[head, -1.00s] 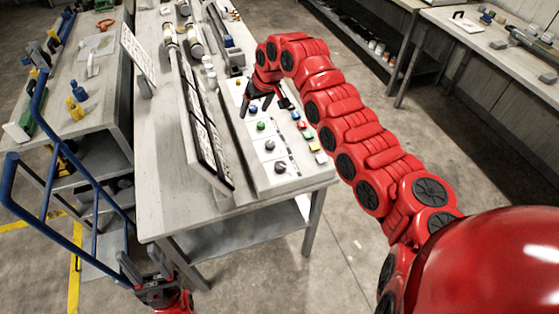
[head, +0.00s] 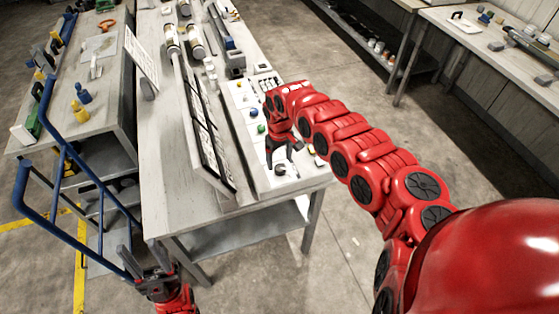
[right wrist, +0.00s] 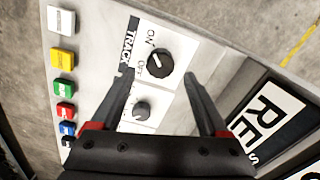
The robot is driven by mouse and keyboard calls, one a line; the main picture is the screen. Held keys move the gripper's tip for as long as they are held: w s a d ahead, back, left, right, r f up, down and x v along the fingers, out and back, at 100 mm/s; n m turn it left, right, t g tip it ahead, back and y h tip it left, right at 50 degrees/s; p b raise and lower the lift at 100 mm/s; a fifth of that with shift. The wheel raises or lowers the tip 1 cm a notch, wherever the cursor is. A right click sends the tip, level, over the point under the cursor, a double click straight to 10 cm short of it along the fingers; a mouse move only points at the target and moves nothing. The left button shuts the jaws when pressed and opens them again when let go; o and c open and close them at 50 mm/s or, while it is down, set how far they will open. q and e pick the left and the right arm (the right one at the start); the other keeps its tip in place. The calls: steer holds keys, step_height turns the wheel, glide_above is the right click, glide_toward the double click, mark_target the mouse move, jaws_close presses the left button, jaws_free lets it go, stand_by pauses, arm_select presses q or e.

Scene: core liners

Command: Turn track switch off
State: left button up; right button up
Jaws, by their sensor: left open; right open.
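The track switch (right wrist: 149,58) is a round black rotary knob with a white pointer line, beside a black "TRACK" label (right wrist: 129,40), with ON and OFF marked next to it. In the right wrist view the line points toward the OFF lettering side. My right gripper (right wrist: 160,75) is open, its two fingers spread on either side of the knob's lower part, apparently not touching it. In the head view my right gripper (head: 284,168) is over the near end of the white control panel (head: 255,150), hiding part of it. My left gripper (head: 143,262) is open and empty, low left of the table.
A smaller grey knob (right wrist: 142,108) lies between my right fingers. Coloured buttons, including a yellow one (right wrist: 63,59), line the panel edge. A tilted sign board (head: 209,140) stands left of the panel. A blue-railed cart (head: 60,150) is at left.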

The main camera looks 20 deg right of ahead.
mark_target(280, 167)
steer(key=shift+f, duration=1.55)
steer(key=shift+c, duration=0.2)
jaws_close()
